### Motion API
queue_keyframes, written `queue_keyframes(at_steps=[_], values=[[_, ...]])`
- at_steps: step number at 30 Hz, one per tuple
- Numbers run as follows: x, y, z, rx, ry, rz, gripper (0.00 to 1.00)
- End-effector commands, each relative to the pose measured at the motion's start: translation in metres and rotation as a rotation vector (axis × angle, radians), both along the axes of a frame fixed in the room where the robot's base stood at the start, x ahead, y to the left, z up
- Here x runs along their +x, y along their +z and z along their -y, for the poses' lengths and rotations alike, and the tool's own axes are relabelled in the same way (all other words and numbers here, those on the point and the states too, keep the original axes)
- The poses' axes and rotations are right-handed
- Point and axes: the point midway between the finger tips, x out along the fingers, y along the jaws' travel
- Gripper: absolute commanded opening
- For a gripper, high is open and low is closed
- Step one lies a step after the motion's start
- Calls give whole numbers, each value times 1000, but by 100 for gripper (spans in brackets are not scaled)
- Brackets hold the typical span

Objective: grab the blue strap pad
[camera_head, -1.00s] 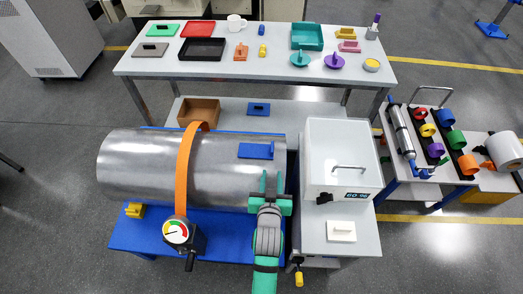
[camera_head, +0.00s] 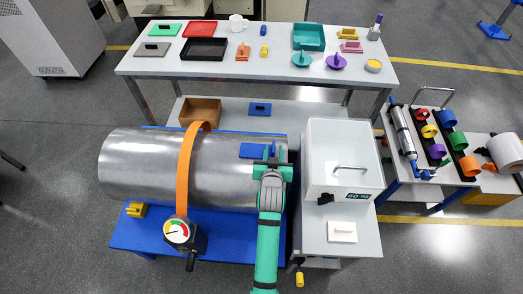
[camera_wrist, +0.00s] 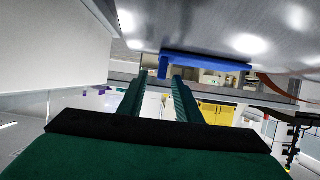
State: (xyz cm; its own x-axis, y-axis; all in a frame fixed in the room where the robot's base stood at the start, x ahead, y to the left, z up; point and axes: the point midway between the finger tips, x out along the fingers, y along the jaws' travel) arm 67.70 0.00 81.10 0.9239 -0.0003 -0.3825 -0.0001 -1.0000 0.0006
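The blue strap pad (camera_head: 250,150) lies on the upper right side of the large metal cylinder (camera_head: 140,165). It also shows in the wrist view (camera_wrist: 210,65), with a small upright tab at its left end. My gripper (camera_head: 273,157) is at the pad's right end in the head view and hides part of it. In the wrist view the two green fingers (camera_wrist: 156,82) are apart with nothing between them. The tab appears just beyond their tips, and I cannot tell whether they touch it.
An orange strap (camera_head: 184,170) with a gauge (camera_head: 178,232) wraps the cylinder. A white box (camera_head: 343,150) stands close right of my gripper. Another blue pad (camera_head: 260,108) lies on the shelf behind. The back table (camera_head: 215,68) holds trays and small parts.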

Motion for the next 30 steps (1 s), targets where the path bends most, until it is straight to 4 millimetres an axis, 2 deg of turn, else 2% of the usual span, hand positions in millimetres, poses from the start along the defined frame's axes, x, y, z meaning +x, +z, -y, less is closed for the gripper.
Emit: queue_keyframes(at_steps=[6, 15, 16, 18, 20, 30], values=[[26, -10, -1, 1, 0, 0, 31], [31, -12, -5, 1, 5, 0, 31], [31, -12, -5, 1, 5, 0, 29], [31, -12, -4, 1, 4, 0, 12], [31, -12, -3, 1, 3, 0, 0], [31, -11, 1, 1, -3, 1, 0]])
